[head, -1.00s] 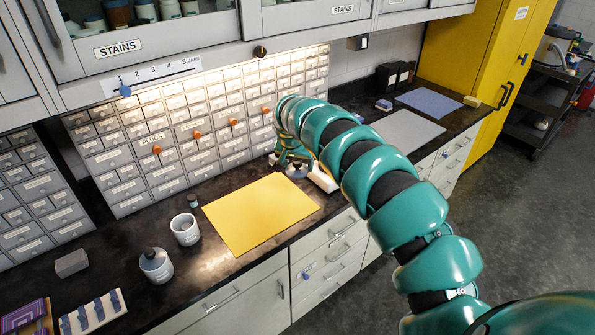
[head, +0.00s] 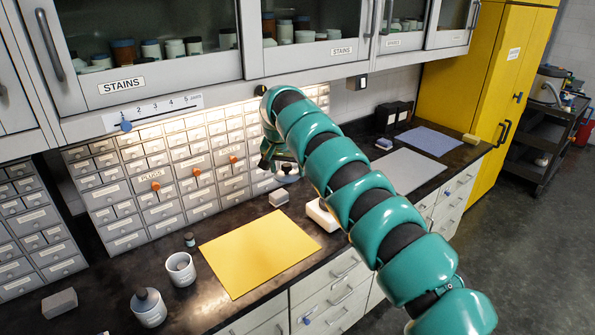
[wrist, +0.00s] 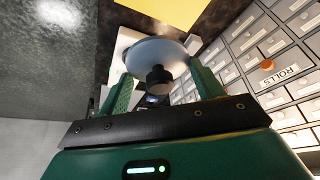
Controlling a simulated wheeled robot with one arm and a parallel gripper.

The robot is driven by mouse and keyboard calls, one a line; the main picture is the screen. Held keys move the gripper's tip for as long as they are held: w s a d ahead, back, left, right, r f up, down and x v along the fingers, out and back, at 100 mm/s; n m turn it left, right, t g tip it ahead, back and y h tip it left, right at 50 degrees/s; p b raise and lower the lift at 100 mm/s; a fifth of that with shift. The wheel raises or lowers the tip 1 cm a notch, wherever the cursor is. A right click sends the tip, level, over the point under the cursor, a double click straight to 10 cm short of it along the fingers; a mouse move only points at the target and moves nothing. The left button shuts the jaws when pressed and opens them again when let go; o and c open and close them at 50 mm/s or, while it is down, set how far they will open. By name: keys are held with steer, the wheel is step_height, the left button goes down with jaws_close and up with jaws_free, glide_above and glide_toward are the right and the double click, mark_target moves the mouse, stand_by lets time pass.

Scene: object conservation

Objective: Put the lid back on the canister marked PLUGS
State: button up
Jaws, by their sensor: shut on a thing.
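My gripper (head: 279,163) is raised in front of the drawer cabinet, past the yellow mat. In the wrist view my gripper (wrist: 160,70) is shut on a round grey lid (wrist: 150,52) with a black knob, held between the two green fingers. The lid (head: 287,177) shows small in the head view, above the counter. An open pale canister (head: 181,271) without a lid stands left of the yellow mat. A second canister (head: 148,309) with a lid and dark knob stands nearer. I cannot read a marking on either canister.
The yellow mat (head: 258,252) is bare. A grey block (head: 279,198) and a white object (head: 322,214) stand beyond it. A small dark-topped jar (head: 189,240) stands behind the open canister. Another grey block (head: 59,303) lies at left. Wall cabinets (head: 170,75) overhang the counter.

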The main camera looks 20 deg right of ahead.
steer(key=s+a+f+n+y+p, duration=0.15)
steer(key=a+f, duration=0.25)
steer(key=a, duration=0.6)
steer(key=s+a+f+n+p, duration=0.2)
steer(key=s+a+f+p, duration=0.15)
steer(key=a, duration=0.75)
steer(key=s+a+f+n+y+p, duration=0.15)
steer(key=a+f, duration=0.25)
steer(key=a, duration=0.6)
steer(key=shift+w+a+f+n+y+b, duration=0.25)
steer(key=shift+w+a+f+n, duration=0.4)
steer(key=shift+f+n, duration=0.55)
steer(key=shift+w+a+f+n+y+b, duration=0.2)
steer(key=shift+w+a+f+n, duration=0.4)
steer(key=shift+f+n, duration=0.5)
steer(key=shift+w+a+f+n+y+b, duration=0.25)
steer(key=shift+w+a+f+n, duration=0.35)
steer(key=shift+f+n, duration=0.6)
steer(key=shift+a+f+b, duration=0.1)
steer(key=shift+f+b, duration=0.9)
steer(key=shift+f, duration=0.05)
steer(key=shift+r, duration=0.1)
steer(key=shift+s+f+b, duration=0.1)
steer(key=shift+f+b, duration=0.15)
steer(key=shift+b, duration=0.25)
